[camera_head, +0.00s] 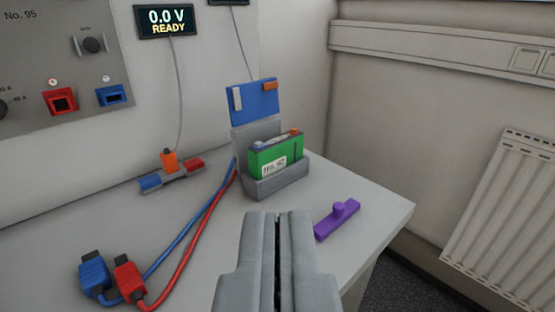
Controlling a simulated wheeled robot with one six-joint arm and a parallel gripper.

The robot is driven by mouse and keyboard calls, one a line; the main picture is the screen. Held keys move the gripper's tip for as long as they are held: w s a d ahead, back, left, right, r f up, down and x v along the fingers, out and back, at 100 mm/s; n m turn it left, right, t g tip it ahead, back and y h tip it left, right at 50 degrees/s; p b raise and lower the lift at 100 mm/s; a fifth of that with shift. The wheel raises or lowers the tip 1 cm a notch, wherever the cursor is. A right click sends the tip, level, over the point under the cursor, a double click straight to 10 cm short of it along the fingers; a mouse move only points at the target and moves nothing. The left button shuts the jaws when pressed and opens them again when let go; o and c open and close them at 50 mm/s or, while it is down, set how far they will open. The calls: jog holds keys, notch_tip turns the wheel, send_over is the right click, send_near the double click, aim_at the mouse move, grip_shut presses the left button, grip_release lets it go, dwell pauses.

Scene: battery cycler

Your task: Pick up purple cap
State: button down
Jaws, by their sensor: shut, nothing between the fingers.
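The purple cap (338,220) lies on the light grey table near its right edge. It is a flat bar with a round knob on top. My gripper (279,216) is in the lower middle of the view, with its two grey fingers together and nothing between them. In the picture the fingertips are just left of the purple cap and apart from it. The lower part of the gripper hides some of the table.
A green battery (276,158) stands in a grey holder (285,184) behind my gripper's tips. Blue (95,278) and red (130,277) plugs with cables lie at left. A small sensor with an orange block (169,160) is farther back. The table (385,205) ends right of the cap.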

jog(key=c, duration=1.6)
grip_release()
jog(key=shift+w, duration=0.1)
jog(key=o, duration=0.4)
jog(key=w+d+m+g, duration=0.1)
jog(key=w+g, duration=0.1)
jog(key=w, duration=0.2)
jog(key=w+d+m+g, duration=0.1)
jog(key=w+m+g, duration=0.1)
jog(key=w, duration=0.3)
jog(key=w+d+m+g, duration=0.1)
jog(key=w+g, duration=0.3)
jog(key=shift+w+d+f+h, duration=0.2)
jog(key=shift+w+d+h, duration=0.15)
jog(key=shift+w+h, duration=0.05)
jog(key=m+g, duration=0.6)
jog(key=g, duration=0.3)
send_over(339, 205)
jog(key=s, duration=0.1)
jog(key=shift+f, duration=1.85)
jog(key=shift+y, duration=0.4)
notch_tip(339, 205, down, 11)
jog(key=shift+f, duration=0.2)
jog(key=shift+w+f, duration=0.25)
jog(key=shift+f, duration=1.05)
jog(key=shift+w+f, duration=0.2)
jog(key=shift+f, duration=1.1)
